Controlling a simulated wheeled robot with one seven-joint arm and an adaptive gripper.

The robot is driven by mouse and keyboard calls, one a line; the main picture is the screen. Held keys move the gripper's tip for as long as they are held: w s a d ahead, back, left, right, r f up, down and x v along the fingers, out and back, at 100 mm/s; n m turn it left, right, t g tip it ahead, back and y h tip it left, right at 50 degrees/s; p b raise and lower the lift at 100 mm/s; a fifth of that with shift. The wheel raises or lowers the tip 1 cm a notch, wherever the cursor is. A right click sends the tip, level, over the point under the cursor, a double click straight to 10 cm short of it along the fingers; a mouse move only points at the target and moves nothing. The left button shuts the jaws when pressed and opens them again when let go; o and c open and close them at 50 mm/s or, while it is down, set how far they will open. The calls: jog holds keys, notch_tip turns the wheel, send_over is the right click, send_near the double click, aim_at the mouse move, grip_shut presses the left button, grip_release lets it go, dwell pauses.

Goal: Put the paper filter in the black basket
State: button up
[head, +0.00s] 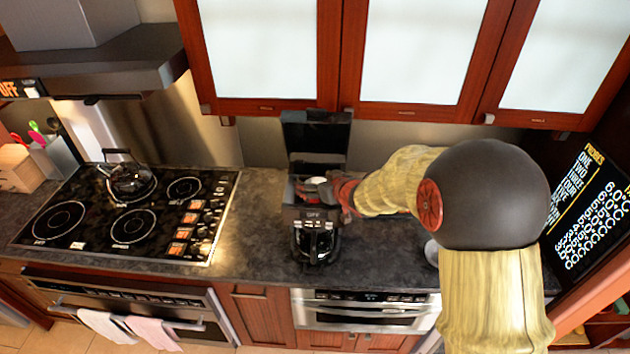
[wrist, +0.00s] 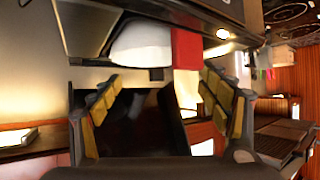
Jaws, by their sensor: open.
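The white paper filter (head: 315,182) sits in the open top of the coffee maker, where the black basket (head: 294,190) is. In the wrist view the white filter (wrist: 140,42) lies beyond my fingertips, with dark walls beside it. My gripper (head: 330,192) reaches in from the right, at the top of the machine, close to the filter. In the wrist view my gripper (wrist: 160,80) has its yellow-padded fingers spread apart, with nothing held between them. How deep the filter sits in the basket is partly hidden by my gripper.
The coffee maker's lid (head: 316,135) stands up at the back. A glass carafe (head: 316,242) sits below. A stovetop (head: 130,212) with a kettle (head: 132,180) is to the left. Wall cabinets (head: 420,55) hang above. Counter left of the machine (head: 262,225) is clear.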

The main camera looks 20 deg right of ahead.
jog(key=shift+r, duration=0.25)
jog(key=s+d+r+m+g+h+p, duration=0.1)
jog(key=s+d+r+m+h, duration=0.2)
jog(key=s+r, duration=0.65)
jog(key=s+d+r+g+h+p, duration=0.1)
jog(key=s+d+r+h, duration=0.35)
jog(key=s, duration=0.75)
jog(key=s+a+g+y, duration=0.2)
jog(key=s+a, duration=0.1)
jog(key=s, duration=0.6)
jog(key=s+a+g+y, duration=0.2)
jog(key=s+a, duration=0.2)
jog(key=s, duration=0.6)
jog(key=shift+s+a+r, duration=0.15)
jog(key=shift+a+r, duration=0.1)
jog(key=shift+a, duration=0.05)
jog(key=shift+b, duration=0.3)
